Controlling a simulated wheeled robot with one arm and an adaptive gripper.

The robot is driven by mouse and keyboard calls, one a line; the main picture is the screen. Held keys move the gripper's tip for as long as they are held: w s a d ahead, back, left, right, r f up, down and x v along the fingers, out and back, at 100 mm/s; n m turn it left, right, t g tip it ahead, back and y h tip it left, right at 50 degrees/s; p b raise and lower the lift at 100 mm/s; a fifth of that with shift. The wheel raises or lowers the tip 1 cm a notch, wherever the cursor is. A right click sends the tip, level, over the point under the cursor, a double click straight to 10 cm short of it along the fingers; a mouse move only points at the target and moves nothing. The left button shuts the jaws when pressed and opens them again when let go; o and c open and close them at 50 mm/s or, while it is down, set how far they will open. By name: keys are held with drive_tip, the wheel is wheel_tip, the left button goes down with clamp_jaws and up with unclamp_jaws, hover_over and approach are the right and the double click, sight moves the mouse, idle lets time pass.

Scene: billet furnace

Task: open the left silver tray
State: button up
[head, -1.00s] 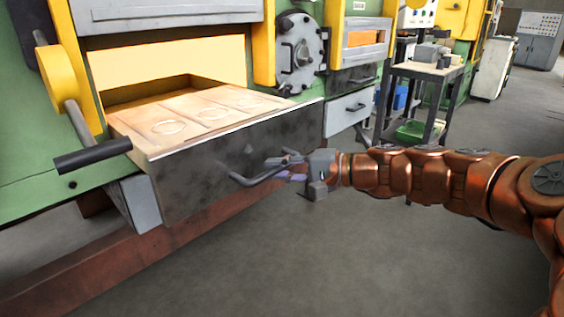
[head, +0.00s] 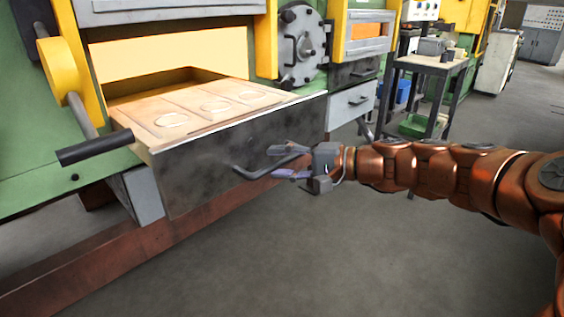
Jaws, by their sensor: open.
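The left silver tray (head: 241,151) sticks out of the furnace opening, with a dark, scuffed metal front. Its pale top (head: 205,105) carries several panels with round marks. A dark bar handle (head: 258,172) is on the front. My gripper (head: 282,163) is open at the right end of this handle. One finger shows above the bar and one below it, with the bar seemingly between them. I cannot tell whether either finger touches it.
A black lever (head: 95,149) on a yellow mount juts out at the left. A reddish beam (head: 130,250) runs low under the tray. A smaller drawer (head: 352,104) and a work table (head: 432,65) stand to the right. The grey floor in front is clear.

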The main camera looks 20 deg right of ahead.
drive_tip(key=v, duration=1.2)
idle(0.3)
drive_tip(key=s+a+r+n+g+h+p, duration=0.25)
drive_tip(key=s+a+g+p, duration=0.2)
drive_tip(key=a+p, duration=0.45)
drive_tip(key=s+a+r+n+g+h+p, duration=0.1)
drive_tip(key=s+a+r+n+g+p, duration=0.15)
drive_tip(key=a+g+p, duration=0.45)
drive_tip(key=s+d+r+n+h+p, duration=0.1)
drive_tip(key=s+r+n+h+p, duration=0.1)
drive_tip(key=s+p, duration=0.5)
drive_tip(key=s+d+r+n+g+h+p, duration=0.1)
drive_tip(key=s+r+h+p, duration=0.4)
drive_tip(key=p, duration=0.5)
drive_tip(key=shift+s+d+n+h, duration=0.3)
drive_tip(key=shift+s+n+h, duration=0.15)
drive_tip(key=shift+s+n, duration=0.45)
